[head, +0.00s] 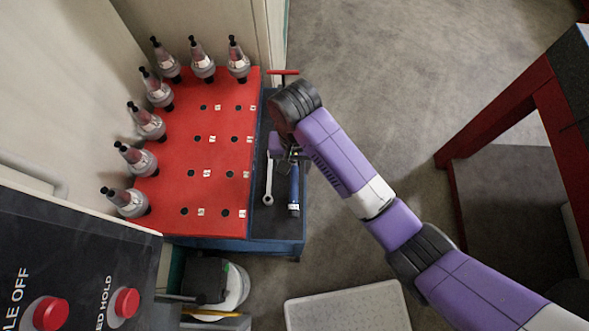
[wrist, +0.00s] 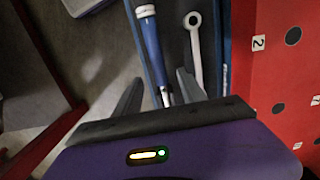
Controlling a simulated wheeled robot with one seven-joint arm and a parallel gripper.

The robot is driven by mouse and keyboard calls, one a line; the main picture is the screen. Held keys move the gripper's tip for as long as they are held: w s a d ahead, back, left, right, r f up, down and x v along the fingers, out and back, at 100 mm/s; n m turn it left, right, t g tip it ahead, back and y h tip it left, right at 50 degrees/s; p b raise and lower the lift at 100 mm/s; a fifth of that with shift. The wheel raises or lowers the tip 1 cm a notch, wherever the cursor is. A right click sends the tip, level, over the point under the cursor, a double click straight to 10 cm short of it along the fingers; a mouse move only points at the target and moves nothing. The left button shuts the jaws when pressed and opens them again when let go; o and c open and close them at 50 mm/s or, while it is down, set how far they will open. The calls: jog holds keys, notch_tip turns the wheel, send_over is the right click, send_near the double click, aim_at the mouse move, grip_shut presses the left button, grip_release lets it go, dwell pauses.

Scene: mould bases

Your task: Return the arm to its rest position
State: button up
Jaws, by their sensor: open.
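My arm, purple and grey, reaches from the lower right of the head view to the right edge of a cart. My gripper (head: 284,158) hangs over the cart's dark side tray (head: 274,228), partly hidden by my wrist. In the wrist view, my gripper (wrist: 158,95) has its two dark fingers spread apart, with nothing held between them. A blue-handled tool (head: 293,190) lies in the tray beside a silver wrench (head: 268,184). The wrist view shows the blue-handled tool (wrist: 150,40) beyond the fingers and the wrench (wrist: 194,50) to its right.
A red board (head: 205,160) with numbered holes tops the cart; several grey tool holders (head: 160,92) line its left and back edges. A control panel with red buttons (head: 124,302) is at lower left. A red-framed table (head: 500,118) stands right. Open floor (head: 400,60) lies between.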

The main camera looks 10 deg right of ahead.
jog(key=shift+r, duration=1)
jog(key=shift+w, duration=0.15)
